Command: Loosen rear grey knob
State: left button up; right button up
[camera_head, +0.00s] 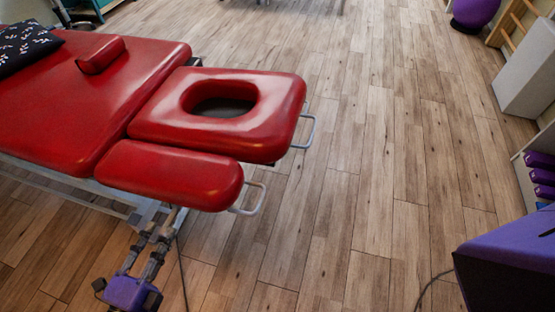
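The red treatment table (95,100) fills the left of the head view, with a padded headrest (265,110) that has an oval face hole. A red armrest pad (170,176) sticks out on its near side. My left gripper (162,230) reaches up from the lower left, with its fingertips close under the near edge of this pad. Whether the fingers touch or hold anything is too small to tell. I cannot make out a grey knob; the underside of the pads is hidden. My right gripper is out of view.
Pale metal loop handles (306,131) stick out from the headrest and the armrest pad (250,199). A white box (525,75) and a shelf with purple rolls (541,176) stand at the right. The wooden floor (370,150) between is clear.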

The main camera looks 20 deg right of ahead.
pick_arm(q)
jog(key=shift+x, duration=0.8)
grip_shut()
